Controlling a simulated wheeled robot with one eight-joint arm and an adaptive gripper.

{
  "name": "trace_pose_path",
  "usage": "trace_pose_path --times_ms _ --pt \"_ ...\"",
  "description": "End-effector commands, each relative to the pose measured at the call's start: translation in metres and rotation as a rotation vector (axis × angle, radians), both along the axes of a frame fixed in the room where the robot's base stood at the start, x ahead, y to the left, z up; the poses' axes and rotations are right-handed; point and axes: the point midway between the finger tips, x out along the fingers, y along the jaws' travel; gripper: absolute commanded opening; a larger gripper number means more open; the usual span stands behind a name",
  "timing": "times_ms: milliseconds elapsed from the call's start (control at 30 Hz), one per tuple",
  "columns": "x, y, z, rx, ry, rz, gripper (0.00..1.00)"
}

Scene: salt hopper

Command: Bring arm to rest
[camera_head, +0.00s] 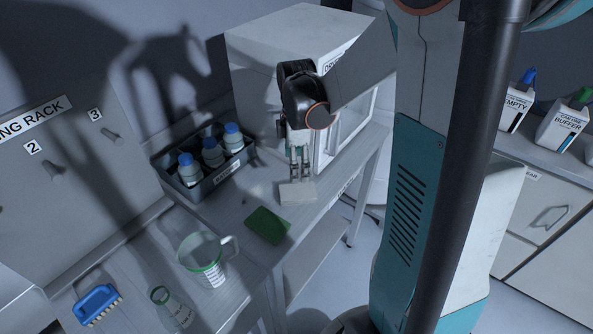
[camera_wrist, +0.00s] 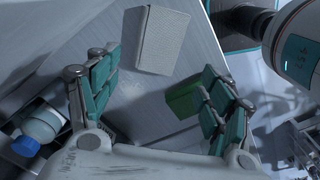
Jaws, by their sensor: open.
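My gripper (camera_head: 300,170) hangs over the bench in the head view, pointing down. In the wrist view my gripper (camera_wrist: 160,110) has its two teal-padded fingers spread wide, with nothing between them. A pale flat block (camera_head: 297,192) lies on the bench below and near the fingertips in the head view. The same pale block (camera_wrist: 162,40) shows beyond the fingers in the wrist view, apart from them. A green pad (camera_head: 267,225) lies on the bench nearby; in the wrist view the green pad (camera_wrist: 184,98) is partly hidden by the right finger.
A tray (camera_head: 204,186) holds blue-capped bottles left of my gripper. A white box-shaped machine (camera_head: 265,60) stands close behind. A measuring jug (camera_head: 203,262), a flask (camera_head: 172,308) and a blue brush (camera_head: 97,303) are toward the front left. Pegs (camera_head: 112,136) stick out from the rack wall.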

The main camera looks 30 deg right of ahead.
Motion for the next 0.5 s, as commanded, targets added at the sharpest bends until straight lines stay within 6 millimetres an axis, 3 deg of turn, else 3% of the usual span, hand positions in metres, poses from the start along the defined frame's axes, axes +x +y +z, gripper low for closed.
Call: trace_pose_path --times_ms 167,500 --pt "-0.0001 0.0000 0.0133 0.000 0.000 0.000 0.73" --pt "0.0001 0.0000 0.0142 0.000 0.000 0.000 0.73"
